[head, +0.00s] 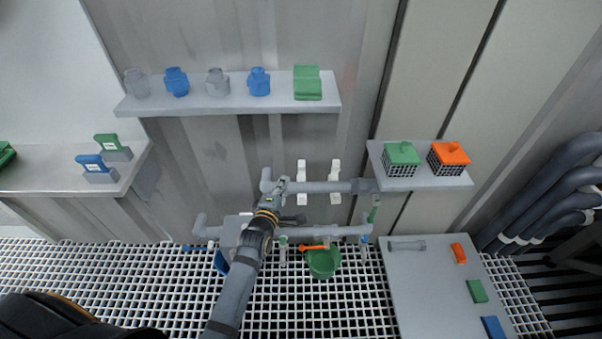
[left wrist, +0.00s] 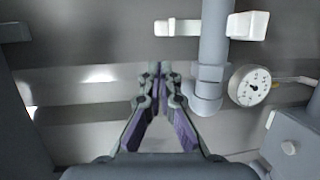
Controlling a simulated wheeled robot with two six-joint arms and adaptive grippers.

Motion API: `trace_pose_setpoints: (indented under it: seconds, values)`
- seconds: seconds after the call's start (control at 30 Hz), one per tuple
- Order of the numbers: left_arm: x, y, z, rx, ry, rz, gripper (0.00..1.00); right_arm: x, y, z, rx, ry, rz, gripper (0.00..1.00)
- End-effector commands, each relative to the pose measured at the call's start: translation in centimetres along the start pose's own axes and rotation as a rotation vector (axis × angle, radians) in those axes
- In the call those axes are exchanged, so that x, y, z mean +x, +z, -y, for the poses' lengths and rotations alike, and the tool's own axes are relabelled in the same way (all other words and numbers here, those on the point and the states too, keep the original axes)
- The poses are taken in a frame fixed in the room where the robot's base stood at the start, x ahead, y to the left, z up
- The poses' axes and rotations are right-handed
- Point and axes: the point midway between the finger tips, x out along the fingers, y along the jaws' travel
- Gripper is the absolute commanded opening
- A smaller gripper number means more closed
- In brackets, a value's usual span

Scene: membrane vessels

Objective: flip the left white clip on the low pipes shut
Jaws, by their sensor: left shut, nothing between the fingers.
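Two white clips sit across the upper of the low grey pipes (head: 318,187) in the head view: the left clip (head: 301,170) and the right clip (head: 335,170). Both stick out above and below the pipe. My left gripper (head: 282,184) is shut and empty, just left of the left clip, over the pipe near its elbow. In the left wrist view, my closed fingertips (left wrist: 160,68) lie beside the vertical-looking pipe (left wrist: 214,50), with a white clip (left wrist: 250,26) crossing it farther up. I cannot tell whether the fingers touch anything. My right gripper is not in view.
A lower pipe (head: 335,232) carries an orange handle (head: 313,247) above a green bucket (head: 324,263). A round gauge (left wrist: 250,86) is close to the pipe elbow. A shelf with fittings (head: 225,106) is above; a grey panel (head: 415,290) is at lower right.

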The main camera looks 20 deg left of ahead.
Motion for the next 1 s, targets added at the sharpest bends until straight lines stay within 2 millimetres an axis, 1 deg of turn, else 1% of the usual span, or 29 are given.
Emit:
trace_pose_setpoints:
  seconds: [0.23, 0.33, 0.47, 0.6, 0.7, 0.83, 1.0]
  values:
    - [0.1, 0.0, 0.0, 0.003, -0.002, 0.000, 0.00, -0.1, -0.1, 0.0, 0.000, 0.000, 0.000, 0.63]
    - [0.8, 0.0, 0.1, 0.004, -0.002, 0.001, 0.00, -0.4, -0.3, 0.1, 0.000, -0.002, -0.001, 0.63]
    - [3.0, 0.0, 0.2, 0.006, 0.000, 0.000, 0.00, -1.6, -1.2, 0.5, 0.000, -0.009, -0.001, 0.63]
    - [5.8, 0.0, 0.3, 0.006, -0.001, 0.001, 0.00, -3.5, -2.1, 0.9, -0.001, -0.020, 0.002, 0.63]
    - [7.5, 0.0, 0.3, 0.005, -0.001, 0.001, 0.00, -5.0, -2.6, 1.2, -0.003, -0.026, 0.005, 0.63]
    - [9.1, 0.0, 0.3, 0.005, -0.003, 0.001, 0.00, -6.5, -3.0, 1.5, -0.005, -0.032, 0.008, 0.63]
    - [10.0, 0.0, 0.2, 0.005, -0.003, 0.000, 0.00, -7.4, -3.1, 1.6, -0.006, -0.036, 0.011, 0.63]
